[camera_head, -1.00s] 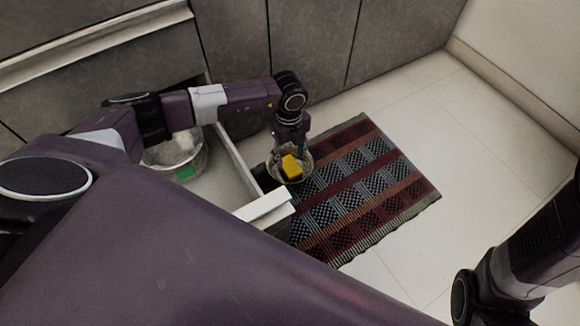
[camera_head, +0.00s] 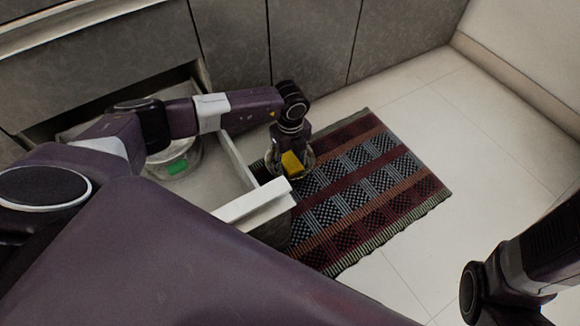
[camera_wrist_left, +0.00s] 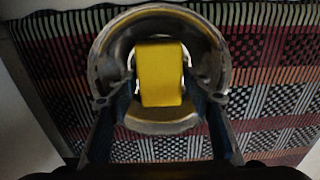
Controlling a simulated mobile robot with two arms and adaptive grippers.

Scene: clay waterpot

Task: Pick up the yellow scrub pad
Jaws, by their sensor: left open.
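The yellow scrub pad (camera_head: 292,162) sits in a round grey bowl or pot (camera_head: 306,170) on the patterned rug. In the left wrist view the pad (camera_wrist_left: 160,74) stands in the middle of the bowl (camera_wrist_left: 104,62). My left gripper (camera_head: 290,152) points down over the bowl. In the wrist view its open fingers (camera_wrist_left: 160,88) are on either side of the pad, with the fingertips close to its sides. Whether they touch the pad I cannot tell. The right arm shows at the lower right of the head view, but its gripper is out of the picture.
An open drawer (camera_head: 262,200) stands to the left of the bowl, with its front wall close by. A clear container with a green patch (camera_head: 176,166) is in the drawer. The rug (camera_head: 375,190) lies on a pale tiled floor with free room to the right.

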